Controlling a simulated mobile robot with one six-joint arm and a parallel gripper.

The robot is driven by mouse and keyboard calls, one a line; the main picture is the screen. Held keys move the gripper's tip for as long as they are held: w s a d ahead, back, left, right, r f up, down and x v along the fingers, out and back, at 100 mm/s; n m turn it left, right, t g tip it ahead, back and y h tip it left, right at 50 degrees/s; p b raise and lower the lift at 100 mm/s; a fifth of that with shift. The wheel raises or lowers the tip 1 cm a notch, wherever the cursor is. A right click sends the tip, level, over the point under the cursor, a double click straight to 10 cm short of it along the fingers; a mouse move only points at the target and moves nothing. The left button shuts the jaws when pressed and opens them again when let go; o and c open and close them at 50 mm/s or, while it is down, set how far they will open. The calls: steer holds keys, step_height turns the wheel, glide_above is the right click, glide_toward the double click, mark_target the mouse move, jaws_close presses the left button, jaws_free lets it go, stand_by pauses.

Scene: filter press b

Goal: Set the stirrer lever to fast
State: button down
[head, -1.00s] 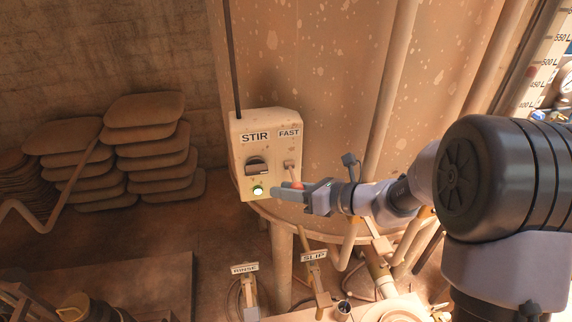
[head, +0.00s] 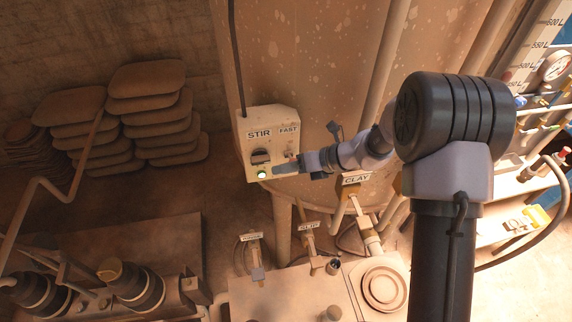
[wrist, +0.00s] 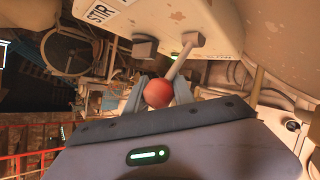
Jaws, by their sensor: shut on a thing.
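The STIR control box (head: 252,152) is mounted on the tank. Its stirrer lever (head: 288,154) is below the FAST label (head: 289,129). In the wrist view the lever's pale stem (wrist: 181,62) runs from its square mount to a red ball knob (wrist: 158,92). My gripper (wrist: 159,93) is shut on this knob, with a finger on each side. In the head view my gripper (head: 286,168) comes in from the right, at the box's lower right, and hides the knob.
A dark switch (head: 260,156) and a lit green lamp (head: 262,174) are on the box's left side. Labelled SLIP (head: 308,227) and CLAY (head: 356,180) fittings stand below. Stacked sacks (head: 150,100) lie at left.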

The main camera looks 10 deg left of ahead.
steer(key=shift+f, duration=0.1)
steer(key=c, duration=1.2)
jaws_free()
steer(key=shift+o, duration=0.7)
steer(key=shift+w, duration=0.15)
